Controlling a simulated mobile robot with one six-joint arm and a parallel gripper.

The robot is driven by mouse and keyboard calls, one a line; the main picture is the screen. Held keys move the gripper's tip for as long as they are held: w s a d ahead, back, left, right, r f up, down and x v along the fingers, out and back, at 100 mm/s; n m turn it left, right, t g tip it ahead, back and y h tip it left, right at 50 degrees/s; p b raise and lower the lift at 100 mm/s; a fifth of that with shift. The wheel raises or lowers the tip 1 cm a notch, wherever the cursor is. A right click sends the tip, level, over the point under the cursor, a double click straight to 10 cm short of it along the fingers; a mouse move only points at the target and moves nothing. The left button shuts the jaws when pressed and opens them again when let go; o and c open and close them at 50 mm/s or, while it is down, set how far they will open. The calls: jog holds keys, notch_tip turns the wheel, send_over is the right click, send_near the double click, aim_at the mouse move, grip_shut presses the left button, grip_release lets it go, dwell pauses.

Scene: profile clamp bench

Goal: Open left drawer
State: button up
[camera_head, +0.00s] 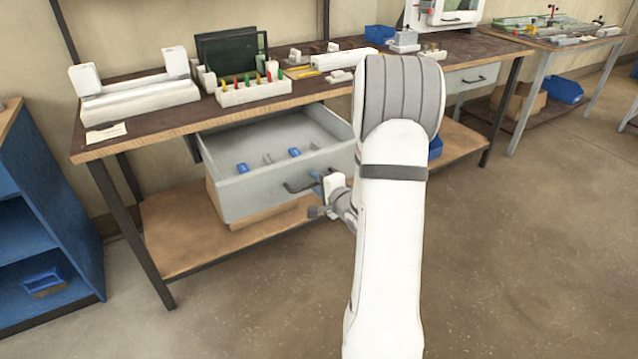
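The left drawer (262,195) is a light grey drawer under the workbench, and it stands pulled well out with its inside showing. Small blue pieces (294,153) and a grey piece lie on its floor. Its dark handle (297,188) is on the front face, towards the right. My gripper (318,184) is at the right end of this handle, with my white arm reaching up from the bottom of the picture. The fingers are small and partly hidden, so I cannot tell whether they are closed on the handle.
The workbench (150,140) carries a white fixture (140,101), a rack of coloured tools (253,92) and dark panels. A second drawer (470,79) on the right is shut. A blue shelf unit (45,220) stands at left. The floor in front is clear.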

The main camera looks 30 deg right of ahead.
jog(key=shift+s, duration=0.1)
jog(key=p+v, duration=0.1)
jog(key=v, duration=0.6)
jog(key=shift+s, duration=0.35)
jog(key=shift+r, duration=0.1)
jog(key=s+a+r+n+g+h+p, duration=0.25)
jog(key=a+r+n+p, duration=0.2)
jog(key=r, duration=0.25)
jog(key=s+a+r+n+g+h+p, duration=0.1)
jog(key=a+r+n+g+p, duration=0.3)
jog(key=r, duration=0.3)
jog(key=s+a+r+n+g+y+p, duration=0.1)
jog(key=s+a+r+n+g+p, duration=0.2)
jog(key=s, duration=0.5)
jog(key=s+a+r+n+g+y+p, duration=0.2)
jog(key=s+a+r+n, duration=0.4)
jog(key=s+a, duration=0.3)
jog(key=shift+r+g+p, duration=0.75)
jog(key=shift+p, duration=0.35)
